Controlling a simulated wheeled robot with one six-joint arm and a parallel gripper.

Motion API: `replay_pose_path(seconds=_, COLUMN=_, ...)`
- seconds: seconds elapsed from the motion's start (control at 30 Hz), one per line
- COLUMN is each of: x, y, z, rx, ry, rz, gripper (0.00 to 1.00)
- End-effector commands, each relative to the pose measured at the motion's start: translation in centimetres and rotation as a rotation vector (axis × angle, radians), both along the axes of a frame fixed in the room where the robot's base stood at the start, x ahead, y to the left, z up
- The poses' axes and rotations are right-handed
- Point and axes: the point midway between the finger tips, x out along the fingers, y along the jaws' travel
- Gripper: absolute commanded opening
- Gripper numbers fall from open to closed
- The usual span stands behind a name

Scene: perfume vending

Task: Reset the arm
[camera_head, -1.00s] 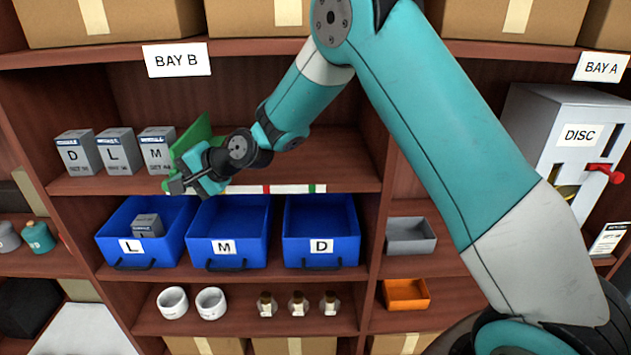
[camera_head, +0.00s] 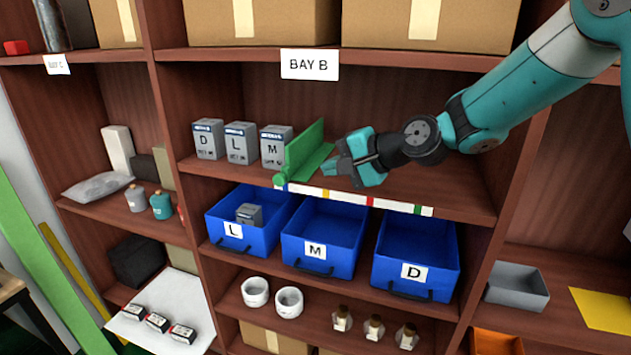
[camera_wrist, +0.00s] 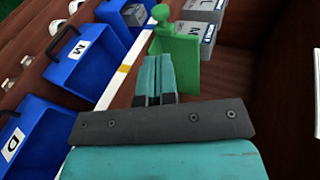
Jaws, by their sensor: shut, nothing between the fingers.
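My gripper (camera_head: 334,168) is at the upper shelf of Bay B, just right of a green upright plate with a foot (camera_head: 305,150). In the wrist view its teal fingers (camera_wrist: 154,75) are together with nothing between them, and the green piece (camera_wrist: 180,50) stands just beyond their tips. Whether the fingertips touch it I cannot tell. Three grey boxes marked D (camera_head: 208,140), L (camera_head: 240,143) and M (camera_head: 275,147) stand in a row left of the green piece.
Blue bins L (camera_head: 222,225), M (camera_head: 325,267) and D (camera_head: 425,287) sit on the shelf below; bin L holds a grey box (camera_head: 250,213). A striped strip (camera_head: 350,198) runs along the shelf edge. Cardboard boxes (camera_head: 432,22) stand above. The shelf right of my gripper is clear.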

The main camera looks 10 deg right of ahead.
Motion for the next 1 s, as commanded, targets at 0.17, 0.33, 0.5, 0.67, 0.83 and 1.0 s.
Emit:
replay_pose_path(seconds=0.17, x=-1.3, y=-1.7, z=0.9, rx=0.001, ry=-0.001, rz=-0.002, gripper=0.00)
replay_pose_path(seconds=0.33, x=-4.3, y=-0.9, z=1.6, rx=-0.088, ry=-0.018, rz=0.082, gripper=0.00)
replay_pose_path(seconds=0.5, x=-14.1, y=1.3, z=1.1, rx=-0.405, ry=-0.083, rz=0.409, gripper=0.00)
replay_pose_path(seconds=0.67, x=-24.5, y=0.4, z=-0.3, rx=-0.679, ry=-0.137, rz=0.773, gripper=0.00)
replay_pose_path(seconds=0.83, x=-31.2, y=-1.6, z=-1.6, rx=-0.824, ry=-0.163, rz=1.033, gripper=0.00)
replay_pose_path(seconds=1.0, x=-33.0, y=-2.4, z=-2.0, rx=-0.859, ry=-0.167, rz=1.111, gripper=0.00)
